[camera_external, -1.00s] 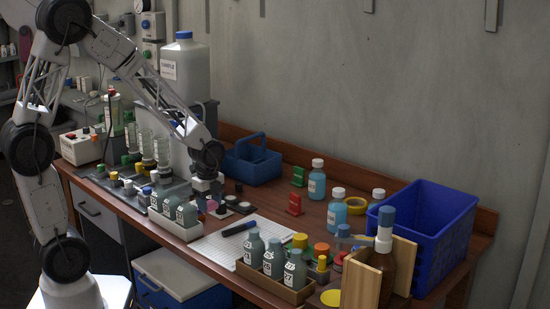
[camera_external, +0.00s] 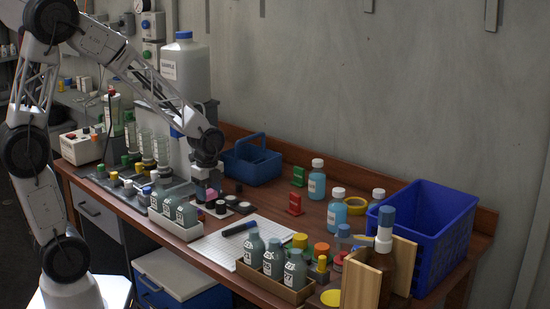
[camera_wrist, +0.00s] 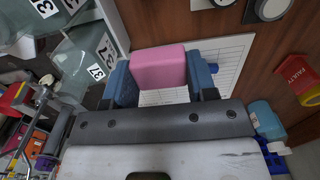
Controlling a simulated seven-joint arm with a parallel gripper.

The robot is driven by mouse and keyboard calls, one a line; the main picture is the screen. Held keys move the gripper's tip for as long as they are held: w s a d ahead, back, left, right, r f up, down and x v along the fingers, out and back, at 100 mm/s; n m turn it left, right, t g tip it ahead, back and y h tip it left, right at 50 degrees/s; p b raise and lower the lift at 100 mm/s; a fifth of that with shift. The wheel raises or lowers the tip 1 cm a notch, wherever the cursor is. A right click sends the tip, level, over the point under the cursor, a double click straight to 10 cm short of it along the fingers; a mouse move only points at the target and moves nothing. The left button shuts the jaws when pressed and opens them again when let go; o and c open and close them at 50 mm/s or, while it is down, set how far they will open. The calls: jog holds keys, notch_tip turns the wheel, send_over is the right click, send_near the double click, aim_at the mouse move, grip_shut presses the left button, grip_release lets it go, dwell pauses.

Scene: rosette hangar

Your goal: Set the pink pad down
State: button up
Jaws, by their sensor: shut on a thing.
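The pink pad (camera_wrist: 158,68) is a rounded block between the two blue-grey fingers of my gripper (camera_wrist: 162,80) in the wrist view. The fingers are shut on its two sides. In the external view my gripper (camera_external: 207,188) points down over the workbench, and a small part of the pink pad (camera_external: 212,194) shows at its fingertips. The pad is close behind the row of labelled bottles and left of the round black and white pieces. Whether its underside touches anything is hidden.
A white rack (camera_external: 178,229) of numbered bottles stands just in front of my gripper. Round black pieces (camera_external: 221,207) lie close to its right. A white gridded sheet (camera_external: 215,248) with a dark marker (camera_external: 239,228) lies nearer the front. A blue caddy (camera_external: 252,163) stands behind.

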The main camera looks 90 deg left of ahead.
jog(key=w+a+f+n, duration=0.1)
jog(key=w+a, duration=0.1)
jog(key=w+a+f+n, duration=0.2)
jog(key=w, duration=0.1)
jog(key=w+a+f+n, duration=0.1)
jog(key=w+a, duration=0.1)
jog(key=w, duration=0.1)
jog(key=shift+w+a+f+n, duration=0.1)
jog(key=shift+a+f+n, duration=0.15)
jog(key=shift+f+n, duration=0.1)
jog(key=shift+w, duration=0.1)
send_over(274, 203)
jog(key=shift+d+f, duration=0.1)
jog(key=shift+f, duration=0.65)
dwell(0.5)
jog(key=shift+f, duration=1.75)
jog(key=shift+f, duration=0.1)
